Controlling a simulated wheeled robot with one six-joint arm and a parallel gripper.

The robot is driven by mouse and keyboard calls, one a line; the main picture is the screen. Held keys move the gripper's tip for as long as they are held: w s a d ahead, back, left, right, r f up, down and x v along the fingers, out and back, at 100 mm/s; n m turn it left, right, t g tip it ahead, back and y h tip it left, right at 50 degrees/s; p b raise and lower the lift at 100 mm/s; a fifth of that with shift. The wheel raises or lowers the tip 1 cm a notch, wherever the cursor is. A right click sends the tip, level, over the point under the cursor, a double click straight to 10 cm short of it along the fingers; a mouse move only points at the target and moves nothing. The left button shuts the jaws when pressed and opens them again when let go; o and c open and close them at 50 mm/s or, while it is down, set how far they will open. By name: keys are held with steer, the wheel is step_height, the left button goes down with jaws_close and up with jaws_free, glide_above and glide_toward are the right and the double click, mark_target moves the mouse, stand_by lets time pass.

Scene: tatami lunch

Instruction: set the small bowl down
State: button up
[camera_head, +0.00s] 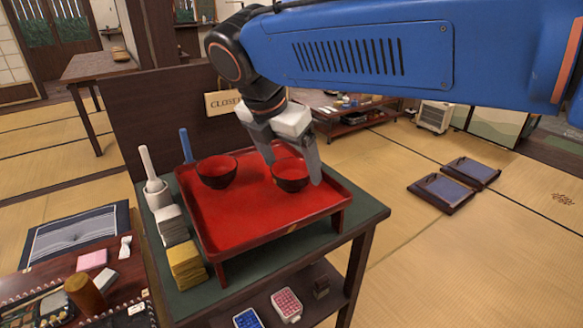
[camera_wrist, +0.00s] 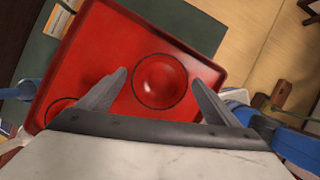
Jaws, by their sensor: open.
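Two small bowls, red inside and dark outside, stand upright on the red footed tray (camera_head: 240,224). One bowl (camera_head: 291,176) is at the tray's right, between the open fingers of my gripper (camera_head: 295,172). The other bowl (camera_head: 217,172) is at the left of the tray. In the wrist view, the right-hand bowl (camera_wrist: 160,81) lies between and just beyond my fingertips (camera_wrist: 160,78), with a gap to each finger. Part of the other bowl (camera_wrist: 57,108) shows at lower left, partly hidden by my gripper.
The tray stands on a green-topped stand (camera_head: 372,212). White cloths (camera_head: 172,226), yellow cloths (camera_head: 186,264) and a white cup (camera_head: 157,193) line its left side. A "CLOSED" sign (camera_head: 222,102) hangs on the board behind. The front of the tray is bare.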

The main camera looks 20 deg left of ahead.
steer(key=v, duration=1)
steer(key=shift+r, duration=0.2)
steer(key=w+d+f+m, duration=0.1)
steer(key=d+f+m, duration=0.3)
steer(key=d, duration=0.5)
steer(key=w+d+f+m+y, duration=0.1)
steer(key=w+d+m, duration=0.1)
steer(key=d+m, duration=0.5)
steer(key=w+d+f+m, duration=0.1)
steer(key=d+f+m, duration=0.2)
steer(key=d, duration=0.8)
steer(key=s+d+f+m, duration=0.6)
steer(key=d+f+m, duration=0.2)
steer(key=d+m, duration=0.1)
steer(key=s+d+f+m, duration=0.6)
steer(key=d+f+m, duration=0.2)
steer(key=d+f, duration=0.1)
steer(key=shift+s+d+f+m+t+y, duration=0.2)
steer(key=shift+d+m+t+y, duration=0.1)
steer(key=shift+d+m, duration=0.15)
steer(key=shift+a, duration=0.1)
